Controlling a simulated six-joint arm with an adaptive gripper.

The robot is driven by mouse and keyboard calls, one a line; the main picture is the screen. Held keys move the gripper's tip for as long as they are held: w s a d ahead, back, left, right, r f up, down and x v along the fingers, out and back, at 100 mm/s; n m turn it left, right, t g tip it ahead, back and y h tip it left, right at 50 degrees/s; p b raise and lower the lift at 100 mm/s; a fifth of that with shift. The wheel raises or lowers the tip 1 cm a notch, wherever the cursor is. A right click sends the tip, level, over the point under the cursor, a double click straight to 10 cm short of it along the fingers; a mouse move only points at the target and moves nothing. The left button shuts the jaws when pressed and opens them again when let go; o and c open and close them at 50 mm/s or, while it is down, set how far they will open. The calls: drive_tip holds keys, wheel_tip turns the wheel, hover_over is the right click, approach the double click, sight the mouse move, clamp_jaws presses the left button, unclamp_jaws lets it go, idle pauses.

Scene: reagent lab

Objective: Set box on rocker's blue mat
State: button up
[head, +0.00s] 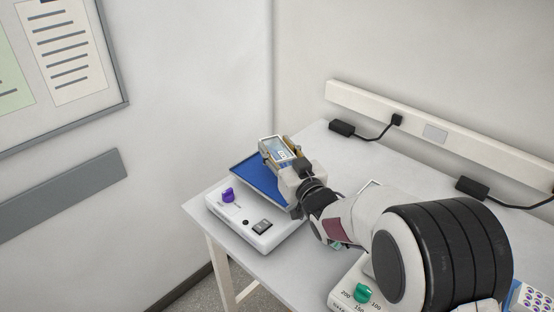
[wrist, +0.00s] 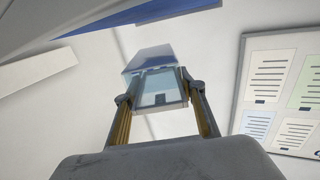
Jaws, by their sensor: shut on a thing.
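The box (head: 277,148) is small and pale with a clear-looking face, and it is held at the far end of my arm. My gripper (head: 279,158) is shut on it. In the wrist view the box (wrist: 158,78) sits between the two fingers of my gripper (wrist: 162,104). The rocker (head: 246,228) is a white unit with a purple knob and a small display. Its blue mat (head: 252,174) is tilted, and the box appears above or at its far right part. Whether the box touches the mat cannot be told. My gripper hides part of the mat.
The rocker stands near the left corner of the white table (head: 309,249), close to the walls. A device with a green knob (head: 363,293) is at the front. A rack of vials (head: 533,297) is at the lower right. Black plugs and cables (head: 342,128) lie along the back wall.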

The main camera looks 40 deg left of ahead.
drive_tip(key=shift+f, duration=1.85)
drive_tip(key=shift+f, duration=0.1)
drive_tip(key=o, duration=1.2)
drive_tip(key=shift+v, duration=6.05)
